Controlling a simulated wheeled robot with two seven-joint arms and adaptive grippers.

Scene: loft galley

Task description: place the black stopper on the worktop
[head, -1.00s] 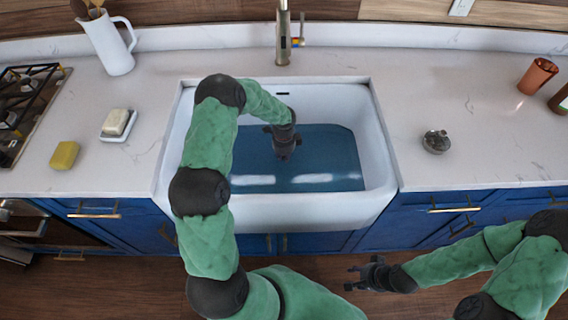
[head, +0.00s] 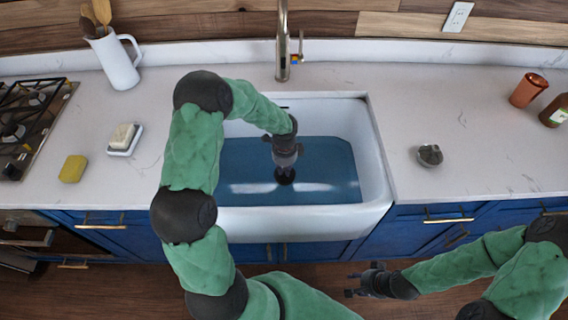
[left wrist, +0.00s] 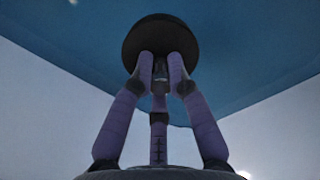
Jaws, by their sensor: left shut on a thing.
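The black stopper (left wrist: 160,38) is a dark round disc between my left gripper's fingertips in the left wrist view. My left gripper (left wrist: 160,68) is shut on it. In the head view my left gripper (head: 285,165) is over the water-filled sink, with the dark stopper (head: 285,176) at its tip. Whether the stopper touches the water is hard to tell. The white worktop (head: 440,110) runs along both sides of the sink. My right gripper (head: 366,281) is in front of the cabinets, low at the right, with its fingers apart and empty.
The white sink (head: 370,150) holds blue water (head: 335,165). A metal strainer (head: 430,155), a copper cup (head: 528,90) and a brown bottle (head: 556,110) stand right. A sponge (head: 72,168), soap dish (head: 125,140), pitcher (head: 116,62) and hob (head: 30,115) are left. The tap (head: 283,40) rises behind.

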